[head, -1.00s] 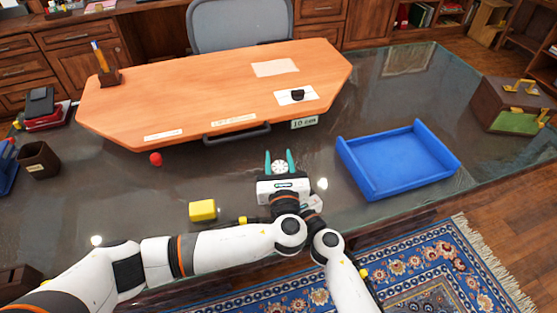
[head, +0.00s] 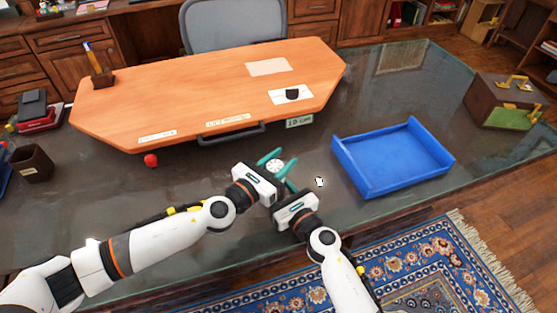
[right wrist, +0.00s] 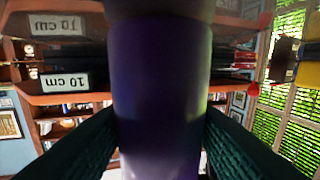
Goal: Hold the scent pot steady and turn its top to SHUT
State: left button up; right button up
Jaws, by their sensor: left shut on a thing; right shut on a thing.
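The scent pot's pale round slotted top (head: 275,166) shows in the head view among teal fingers, near the table's front middle. Its dark purple body (right wrist: 160,90) fills the middle of the right wrist view. My left gripper (head: 278,163) reaches in from the lower left and is shut on the pot's top. My right gripper (right wrist: 160,145) has a dark green ridged finger on each side of the pot and is shut on its body. In the head view the grippers hide most of the pot. I cannot read any marking on the top.
A blue tray (head: 364,182) stands to the right on the glass table. A wooden board (head: 190,110) with labels and a dark handle (head: 230,135) lies behind the pot. A red ball (head: 151,160) is at its front left.

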pick_arm(q)
jog(key=shift+d+m+g+h, duration=0.2)
jog(key=shift+m+g+h, duration=0.9)
jog(key=shift+g, duration=0.1)
jog(key=m+g+h, duration=0.2)
jog(key=g, duration=0.1)
jog(key=m+g, duration=0.1)
jog(key=g, duration=0.1)
jog(key=shift+s+m+h, duration=0.25)
jog(key=shift+m+h, duration=0.15)
jog(key=m+g, duration=0.1)
jog(key=g, duration=0.1)
jog(key=m+g, duration=0.1)
jog(key=g, duration=0.1)
jog(key=m+g, duration=0.2)
jog(key=shift+s+h, duration=0.35)
jog(key=shift+h, duration=0.05)
jog(key=shift+s+m+g, duration=0.1)
jog(key=shift+m+g, duration=0.2)
jog(key=shift+g, duration=0.4)
jog(key=o, duration=1)
jog(key=w+a, duration=0.1)
jog(key=a, duration=1.1)
